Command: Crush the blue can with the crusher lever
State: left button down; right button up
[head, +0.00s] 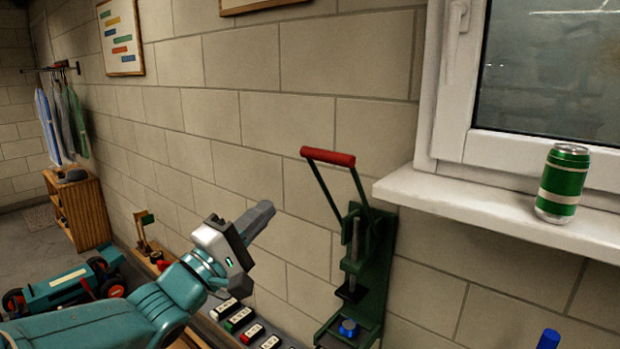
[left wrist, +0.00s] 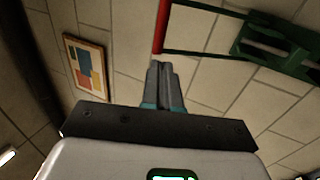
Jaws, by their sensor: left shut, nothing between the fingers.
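My right gripper is not in view.
A green can (head: 563,184) stands upright on the white windowsill (head: 490,203), right of the crusher. A blue cylinder (head: 549,339) shows at the bottom edge, partly cut off. A teal toy car (head: 65,290) is at left.

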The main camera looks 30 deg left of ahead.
pick_arm(q)
jog(key=p, duration=0.4)
send_near(322, 150)
jog(key=x, duration=0.4)
jog(key=shift+w+f, duration=0.25)
jog(key=shift+f, duration=0.1)
jog(key=shift+w+r, duration=0.15)
jog(key=shift+w, duration=0.55)
jog(key=shift+r+p, duration=0.1)
jog(key=shift+p, duration=0.3)
jog(key=shift+g, duration=0.6)
jog(key=w+r+p, duration=0.1)
jog(key=w+p, duration=0.1)
jog(key=w+r+p, duration=0.2)
jog(key=p, duration=0.1)
jog(key=shift+d+r, duration=0.1)
jog(key=shift+d, duration=0.1)
jog(key=shift+s+r, duration=0.1)
jog(key=shift+r, duration=0.15)
